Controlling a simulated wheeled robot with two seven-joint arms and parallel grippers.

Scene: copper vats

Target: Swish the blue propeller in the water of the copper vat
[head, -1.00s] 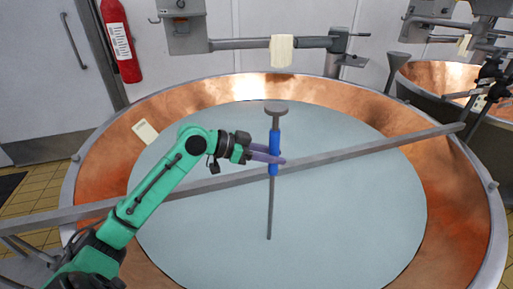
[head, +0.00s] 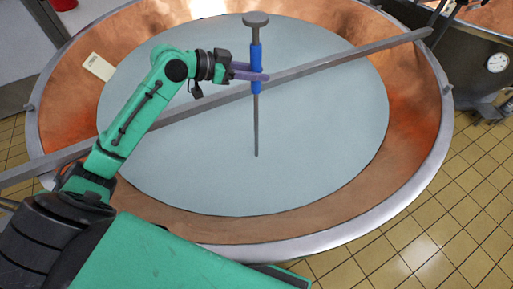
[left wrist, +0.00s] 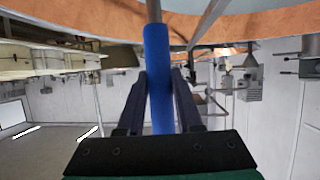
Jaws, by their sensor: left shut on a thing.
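The blue propeller (head: 256,83) has a blue handle, a grey disc at its top and a thin grey rod pointing down. My left gripper (head: 262,76) is shut on the blue handle and holds it nearly upright. The copper vat (head: 415,110) lies below, filled with pale blue-grey water (head: 310,150). The rod's lower end shows over the middle of the water; I cannot tell whether it dips in. In the left wrist view, which looks upside down, the blue handle (left wrist: 158,80) stands between the fingers (left wrist: 160,105). My right gripper is not in view.
A grey metal bar (head: 330,65) crosses the vat slantwise, passing behind the propeller. A pale tag (head: 99,66) is on the vat's inner left wall. A second vat with a gauge (head: 497,62) stands at the right. Yellow floor tiles (head: 430,225) are clear at lower right.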

